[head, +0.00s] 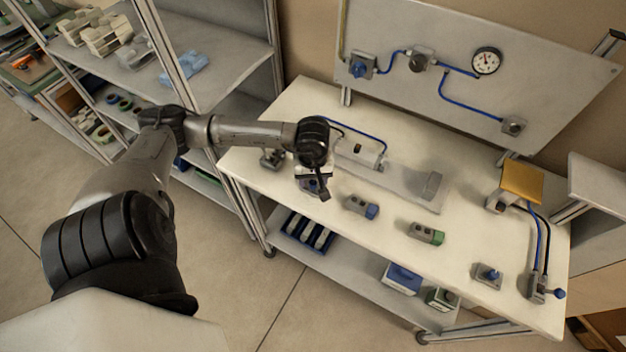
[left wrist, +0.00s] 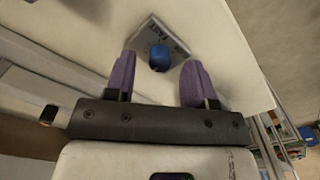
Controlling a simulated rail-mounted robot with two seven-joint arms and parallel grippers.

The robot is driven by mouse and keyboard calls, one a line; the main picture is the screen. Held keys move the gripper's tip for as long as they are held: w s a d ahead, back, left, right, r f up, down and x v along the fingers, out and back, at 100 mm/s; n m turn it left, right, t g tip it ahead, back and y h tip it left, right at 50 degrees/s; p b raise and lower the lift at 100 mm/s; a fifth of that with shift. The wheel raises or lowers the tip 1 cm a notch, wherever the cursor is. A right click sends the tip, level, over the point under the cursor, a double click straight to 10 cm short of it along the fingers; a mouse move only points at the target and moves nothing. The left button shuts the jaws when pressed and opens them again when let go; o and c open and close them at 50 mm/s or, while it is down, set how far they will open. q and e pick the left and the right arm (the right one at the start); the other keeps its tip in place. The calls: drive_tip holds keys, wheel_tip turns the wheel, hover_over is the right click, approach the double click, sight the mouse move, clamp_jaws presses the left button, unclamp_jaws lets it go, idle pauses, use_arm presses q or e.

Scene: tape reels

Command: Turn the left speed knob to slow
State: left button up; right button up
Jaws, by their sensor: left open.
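The left speed knob seems to be the blue knob (left wrist: 159,57) on a grey plate (left wrist: 151,36) with dark lettering, part of which reads like "FAST". In the left wrist view it lies between the purple fingertips of my open left gripper (left wrist: 160,66). I cannot tell whether the fingers touch it. In the head view my left gripper (head: 316,186) points down over this plate (head: 307,184) at the table's front left and hides most of the knob. The knob's exact setting cannot be read. My right gripper is not in view.
On the white table (head: 460,190), a block with a blue end (head: 361,206) and one with a green end (head: 426,233) lie right of my gripper. Another blue-knobbed plate (head: 487,273) is farther right. A gauge panel (head: 540,65) stands behind; a shelf rack (head: 235,75) stands left.

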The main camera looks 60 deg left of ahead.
use_arm(q)
drive_tip(key=shift+f, duration=0.65)
clamp_jaws()
